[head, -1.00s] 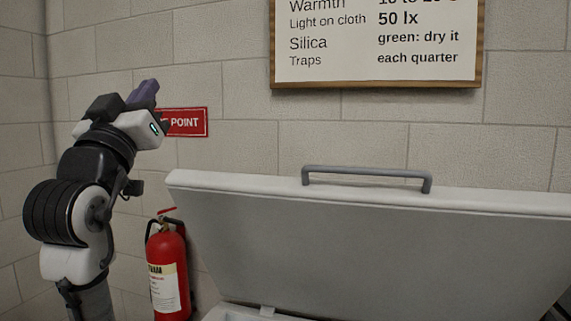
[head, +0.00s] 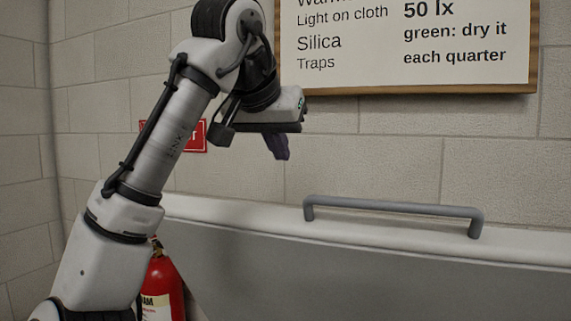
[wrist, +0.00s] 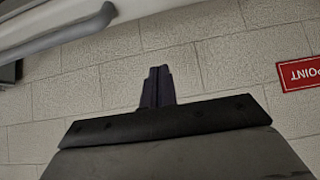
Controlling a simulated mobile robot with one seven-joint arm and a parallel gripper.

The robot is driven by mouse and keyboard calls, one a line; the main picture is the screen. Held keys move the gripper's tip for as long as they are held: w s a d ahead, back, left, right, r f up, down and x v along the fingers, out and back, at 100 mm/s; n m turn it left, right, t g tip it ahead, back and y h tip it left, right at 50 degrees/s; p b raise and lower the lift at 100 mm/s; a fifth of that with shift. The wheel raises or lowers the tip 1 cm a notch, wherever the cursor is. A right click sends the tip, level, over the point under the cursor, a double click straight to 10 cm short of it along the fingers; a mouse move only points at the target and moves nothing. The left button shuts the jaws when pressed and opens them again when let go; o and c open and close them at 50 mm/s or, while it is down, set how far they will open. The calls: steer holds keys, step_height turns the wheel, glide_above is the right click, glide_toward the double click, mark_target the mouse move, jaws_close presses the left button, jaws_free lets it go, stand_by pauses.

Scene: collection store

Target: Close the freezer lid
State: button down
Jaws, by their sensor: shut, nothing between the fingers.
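The freezer lid (head: 370,275) stands open, its pale grey inner face toward me and its white top edge near the wall. A grey bar handle (head: 395,207) runs along that top edge. My gripper (head: 279,150) is shut and empty, above the lid's top edge and to the left of the handle, its fingers pointing down. It touches neither. In the wrist view the shut fingers (wrist: 157,87) show against the block wall, and the handle (wrist: 60,35) crosses the upper left corner. The freezer body is hidden below the head view.
A red fire extinguisher (head: 162,285) stands at the lower left, partly behind my arm. A framed notice board (head: 410,45) hangs on the block wall above the lid. A red sign (head: 196,137) on the wall is partly covered by my arm.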

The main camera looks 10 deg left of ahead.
mark_target(284, 206)
steer(key=w+f, duration=0.1)
steer(key=f, duration=0.1)
steer(key=w+f+p, duration=0.1)
steer(key=f, duration=0.2)
steer(key=w+f+p, duration=0.1)
steer(key=f, duration=0.1)
steer(key=shift+w+d+f, duration=0.15)
steer(key=shift+d, duration=0.1)
steer(key=shift+s+f, duration=0.3)
steer(key=shift+s, duration=0.1)
steer(key=shift+f, duration=0.1)
